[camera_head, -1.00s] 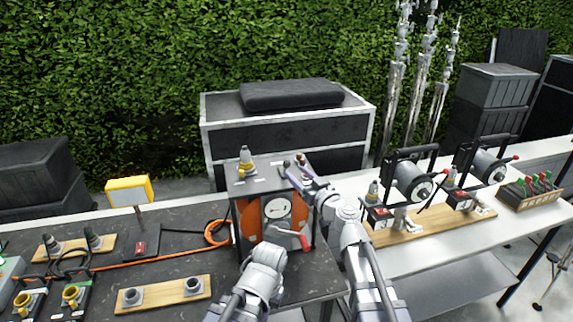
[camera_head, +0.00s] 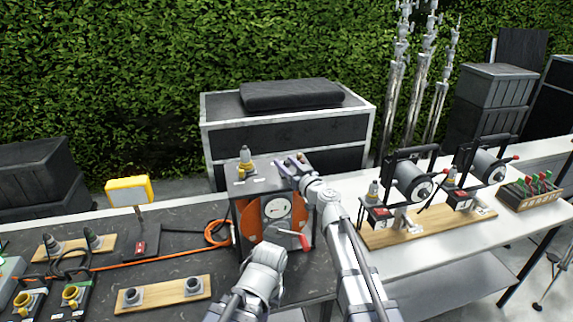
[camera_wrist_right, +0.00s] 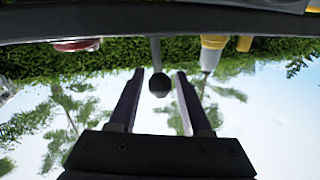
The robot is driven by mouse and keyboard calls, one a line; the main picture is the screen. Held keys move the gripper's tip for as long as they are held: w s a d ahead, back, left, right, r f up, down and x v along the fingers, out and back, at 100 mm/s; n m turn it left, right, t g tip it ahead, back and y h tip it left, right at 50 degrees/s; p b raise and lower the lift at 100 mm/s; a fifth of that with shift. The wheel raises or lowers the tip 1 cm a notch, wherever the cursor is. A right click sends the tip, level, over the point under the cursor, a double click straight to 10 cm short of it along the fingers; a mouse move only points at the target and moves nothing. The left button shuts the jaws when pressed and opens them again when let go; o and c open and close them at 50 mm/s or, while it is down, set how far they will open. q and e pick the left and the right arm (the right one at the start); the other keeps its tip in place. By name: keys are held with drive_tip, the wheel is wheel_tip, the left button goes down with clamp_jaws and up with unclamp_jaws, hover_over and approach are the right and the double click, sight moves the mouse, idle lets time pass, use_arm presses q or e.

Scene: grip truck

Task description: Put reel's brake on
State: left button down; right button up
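The orange cable reel (camera_head: 250,218) sits in a dark frame on the table, with a round white dial on its face and a red-handled crank (camera_head: 304,241) in front. My right gripper (camera_head: 289,164) is at the top right of the frame, fingers open. In the right wrist view, a black ball knob on a grey stem (camera_wrist_right: 160,84) hangs between the open fingers of my right gripper (camera_wrist_right: 159,73), with gaps on both sides. It looks like the brake lever. My left arm's end (camera_head: 265,257) is low before the reel; its fingers cannot be made out.
A grey-yellow connector (camera_head: 245,158) stands on the frame's top left. An orange cable (camera_head: 160,262) runs left across the dark table. Wooden boards with sockets (camera_head: 163,294) lie front left. Two smaller reels (camera_head: 412,180) stand on the white table at right.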

clamp_jaws()
idle(1.1)
